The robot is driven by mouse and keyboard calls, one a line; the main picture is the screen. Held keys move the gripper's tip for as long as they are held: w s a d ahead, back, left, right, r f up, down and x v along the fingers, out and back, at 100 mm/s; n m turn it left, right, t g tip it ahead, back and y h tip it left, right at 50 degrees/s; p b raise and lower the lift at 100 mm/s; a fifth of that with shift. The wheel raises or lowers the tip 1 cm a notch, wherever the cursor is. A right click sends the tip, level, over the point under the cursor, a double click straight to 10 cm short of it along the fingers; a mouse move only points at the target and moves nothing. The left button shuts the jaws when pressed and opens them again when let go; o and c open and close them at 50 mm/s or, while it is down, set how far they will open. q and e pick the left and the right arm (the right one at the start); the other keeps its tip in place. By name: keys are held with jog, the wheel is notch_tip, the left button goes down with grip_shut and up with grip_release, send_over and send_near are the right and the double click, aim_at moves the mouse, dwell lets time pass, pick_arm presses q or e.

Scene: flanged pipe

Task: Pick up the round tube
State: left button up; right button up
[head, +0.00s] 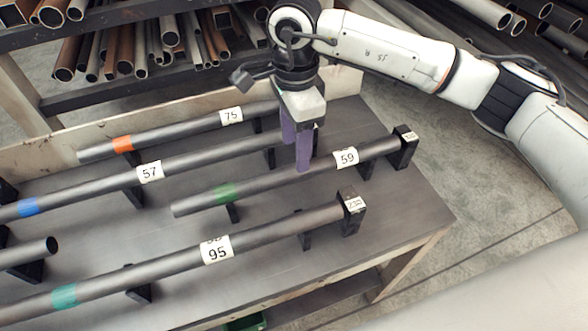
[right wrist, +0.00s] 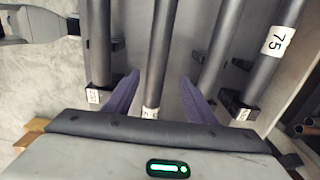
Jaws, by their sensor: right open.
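Several round grey tubes lie in a row on black supports on a bench. The tube labelled 59 (head: 275,181) has a green band near its left end and a black end block at its right. My right gripper (head: 297,160) is open and points down over this tube beside its label. In the right wrist view, the purple fingers (right wrist: 160,98) stand on either side of a tube (right wrist: 160,50), apart from it. The near finger hides a bit of the tube in the head view. My left gripper is not seen.
Tubes labelled 75 (head: 190,133), 57 (head: 95,190) and 95 (head: 160,268) lie parallel on both sides. Black end blocks (head: 350,222) rise at right. A rack of stock pipes (head: 150,45) stands behind. The bench top (head: 395,208) is bare at the right.

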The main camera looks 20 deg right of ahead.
aim_at(294, 167)
jog(key=f, duration=0.4)
jog(key=f+p, duration=0.1)
jog(key=f, duration=0.1)
jog(key=shift+s+a+f, duration=0.1)
jog(key=shift+s+a, duration=0.1)
jog(key=shift+s, duration=0.15)
jog(key=shift+c, duration=0.2)
grip_shut()
